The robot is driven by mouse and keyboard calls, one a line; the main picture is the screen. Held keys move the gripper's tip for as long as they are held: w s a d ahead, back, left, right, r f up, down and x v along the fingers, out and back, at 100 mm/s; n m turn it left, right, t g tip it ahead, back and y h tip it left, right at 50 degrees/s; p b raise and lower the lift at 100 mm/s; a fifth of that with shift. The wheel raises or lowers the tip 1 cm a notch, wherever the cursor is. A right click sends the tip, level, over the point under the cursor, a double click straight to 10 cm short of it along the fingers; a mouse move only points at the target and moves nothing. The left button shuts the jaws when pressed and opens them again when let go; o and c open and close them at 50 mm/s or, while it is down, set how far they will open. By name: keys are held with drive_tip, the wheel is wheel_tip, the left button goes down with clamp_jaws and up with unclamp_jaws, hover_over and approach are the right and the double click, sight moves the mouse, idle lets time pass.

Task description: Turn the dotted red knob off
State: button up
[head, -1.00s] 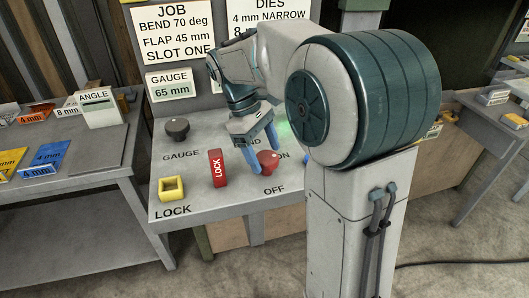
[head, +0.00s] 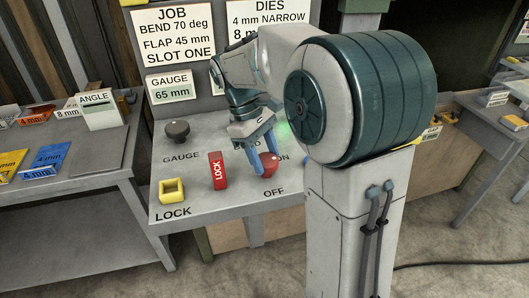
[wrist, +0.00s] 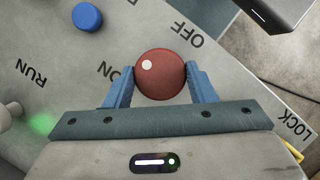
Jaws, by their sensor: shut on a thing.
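The red knob (head: 270,164) stands on the grey sloped panel between the ON and OFF labels. In the wrist view the knob (wrist: 165,82) is round, with a white dot on its upper-left part. The dot lies on the side toward ON, while OFF is printed above and to the right. My gripper (head: 263,158) reaches down over the knob in the head view. In the wrist view my gripper (wrist: 160,74) has its blue fingers on opposite sides of the knob, shut on it. The arm hides part of the panel.
A blue button (wrist: 88,18) and a RUN label show in the wrist view.

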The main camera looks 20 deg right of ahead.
drive_tip(key=m+y+p, duration=0.1)
drive_tip(key=m+p, duration=0.1)
drive_tip(key=m, duration=0.2)
drive_tip(key=shift+r+g, duration=0.15)
drive_tip(key=shift+g, duration=0.25)
drive_tip(key=m+y+p, duration=0.1)
drive_tip(key=m, duration=0.1)
drive_tip(key=m+y+p, duration=0.1)
drive_tip(key=m, duration=0.1)
drive_tip(key=shift+w+d+m, duration=0.1)
drive_tip(key=shift+d+m, duration=0.1)
drive_tip(key=shift+m, duration=0.1)
drive_tip(key=m+y+p, duration=0.1)
drive_tip(key=m, duration=0.3)
drive_tip(key=shift+d+y, duration=0.1)
drive_tip(key=shift+y, duration=0.3)
drive_tip(key=shift+m+t+y+p, duration=0.5)
drive_tip(key=shift+m+y, duration=0.2)
drive_tip(key=shift+m, duration=1.6)
drive_tip(key=o, duration=1)
drive_tip(key=shift+d, duration=0.1)
drive_tip(key=v, duration=1.3)
drive_tip(key=shift+d+r, duration=0.1)
drive_tip(key=shift+r, duration=0.15)
